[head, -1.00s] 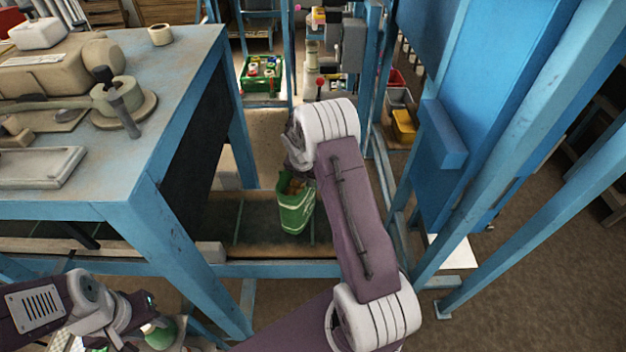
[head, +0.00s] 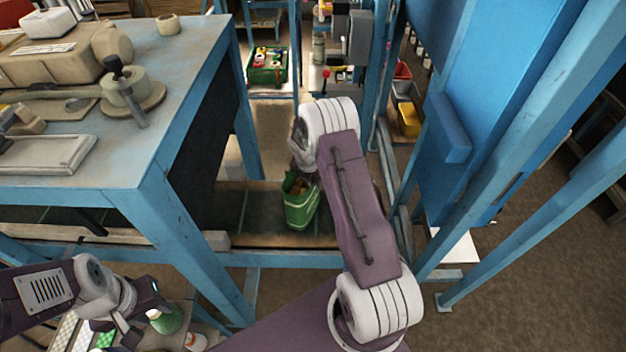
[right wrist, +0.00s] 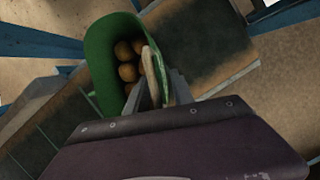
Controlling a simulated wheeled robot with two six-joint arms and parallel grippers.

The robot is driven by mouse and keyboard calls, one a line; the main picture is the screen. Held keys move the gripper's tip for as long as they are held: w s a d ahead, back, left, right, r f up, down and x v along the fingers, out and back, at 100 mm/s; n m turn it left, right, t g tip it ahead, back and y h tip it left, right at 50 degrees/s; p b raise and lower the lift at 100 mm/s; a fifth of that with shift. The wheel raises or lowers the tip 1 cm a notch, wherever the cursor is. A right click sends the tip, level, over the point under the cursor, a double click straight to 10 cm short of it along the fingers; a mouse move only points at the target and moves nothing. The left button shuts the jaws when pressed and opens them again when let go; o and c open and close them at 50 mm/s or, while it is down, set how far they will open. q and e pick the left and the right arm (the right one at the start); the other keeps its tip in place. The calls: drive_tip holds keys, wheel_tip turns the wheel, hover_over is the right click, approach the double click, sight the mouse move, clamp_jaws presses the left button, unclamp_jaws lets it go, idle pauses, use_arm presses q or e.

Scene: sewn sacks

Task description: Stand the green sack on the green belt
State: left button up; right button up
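The green sack (head: 301,211) stands roughly upright with its mouth open in the head view, over a dark belt with thin green lines (head: 262,222). Several round brown things lie inside it. In the right wrist view the sack (right wrist: 98,62) fills the upper left. My right gripper (right wrist: 156,88) is at the sack's rim, with its fingers either side of the wall, and looks shut on it. I cannot tell if the sack's bottom touches the belt. My left gripper (head: 148,322) is at the lower left, apart from the sack, its fingers seemingly spread.
A blue-legged table (head: 165,90) with tools stands at the left. Blue posts and a blue cabinet (head: 470,130) rise at the right. A green crate (head: 268,78) sits further back. A blue rail (head: 285,257) runs along the belt's near side.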

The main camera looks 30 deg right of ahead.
drive_tip(key=b+v, duration=0.1)
drive_tip(key=v, duration=1.1)
drive_tip(key=s+a+m+y, duration=0.1)
drive_tip(key=s+a+m, duration=0.5)
drive_tip(key=s+m, duration=0.4)
drive_tip(key=s+a+m+y, duration=0.1)
drive_tip(key=s+a+m, duration=0.6)
drive_tip(key=m, duration=0.8)
drive_tip(key=s, duration=0.3)
drive_tip(key=shift+s+a+r+m+g+y, duration=0.2)
drive_tip(key=shift+a+r+m+g+y, duration=0.1)
drive_tip(key=shift+r+g+y, duration=0.1)
wheel_tip(320, 180, down, 8)
drive_tip(key=b, duration=0.8)
